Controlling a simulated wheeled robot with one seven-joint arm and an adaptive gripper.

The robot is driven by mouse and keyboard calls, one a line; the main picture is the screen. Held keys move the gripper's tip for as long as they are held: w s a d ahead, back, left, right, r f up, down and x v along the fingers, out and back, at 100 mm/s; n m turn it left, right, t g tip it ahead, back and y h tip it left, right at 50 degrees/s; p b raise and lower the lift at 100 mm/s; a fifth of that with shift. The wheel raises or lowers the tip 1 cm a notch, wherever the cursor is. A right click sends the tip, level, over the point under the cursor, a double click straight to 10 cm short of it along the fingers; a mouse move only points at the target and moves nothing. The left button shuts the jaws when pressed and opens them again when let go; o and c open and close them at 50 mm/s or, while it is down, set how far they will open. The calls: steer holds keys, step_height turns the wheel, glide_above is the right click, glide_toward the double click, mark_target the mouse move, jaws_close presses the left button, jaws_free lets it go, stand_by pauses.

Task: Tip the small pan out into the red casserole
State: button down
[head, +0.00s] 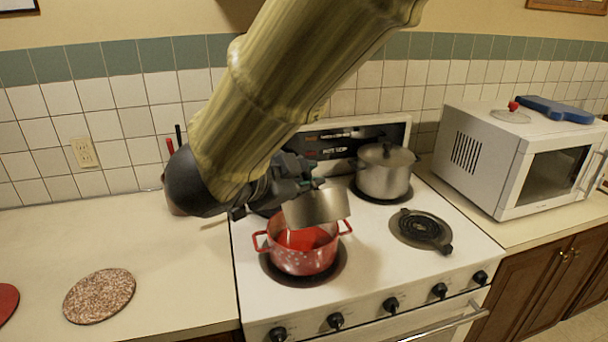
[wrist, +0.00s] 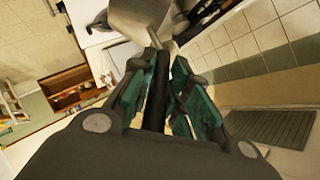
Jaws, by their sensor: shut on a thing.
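The small pan (head: 318,208) is a grey metal pan held in the air just above the red casserole (head: 301,255), over its back right rim. It looks tilted, and its inside is hidden in the head view. The red casserole is open, with two side handles, and stands on the front left burner. Something pale shows at its opening, too small to tell. My gripper (head: 287,178) is shut on the pan's dark handle. In the wrist view my gripper (wrist: 163,75) clasps the handle, with the pan (wrist: 150,22) beyond the fingers.
A lidded steel pot (head: 384,172) stands on the back right burner, close to the right of the pan. A microwave (head: 520,155) stands at right.

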steer(key=shift+w+a+r+n+g+p, duration=0.15)
steer(key=shift+w+a+r+g+p, duration=0.2)
steer(key=shift+p, duration=0.5)
steer(key=shift+w+r+n+g+p, duration=0.15)
steer(key=shift+w+r+p, duration=0.3)
steer(key=shift+p, duration=0.4)
steer(key=shift+w+a+r+n+g+h+p, duration=0.2)
steer(key=shift+w+p, duration=0.2)
steer(key=shift+p, duration=0.3)
steer(key=shift+w+a+r+n+g+h+p, duration=0.1)
steer(key=shift+w+r+g+p, duration=0.2)
steer(key=shift+p, duration=0.35)
steer(key=shift+w+a+r+n+g+p, duration=0.15)
steer(key=shift+w+a+g+p, duration=0.1)
steer(key=shift+w+p, duration=0.4)
steer(key=shift+w+a+r+n+g+p, duration=0.2)
steer(key=shift+w+p, duration=0.2)
steer(key=shift+p, duration=0.5)
steer(key=shift+w+a+r+n+g+p, duration=0.15)
steer(key=shift+w+a+g+p, duration=0.1)
steer(key=shift+w+p, duration=0.4)
steer(key=shift+w+a+r+n+g+p, duration=0.2)
steer(key=shift+w+p, duration=0.3)
steer(key=shift+p, duration=0.8)
steer(key=shift+w+a+f+n+g+p, duration=0.1)
steer(key=shift+w+a+g+p, duration=0.3)
steer(key=shift+p, duration=0.85)
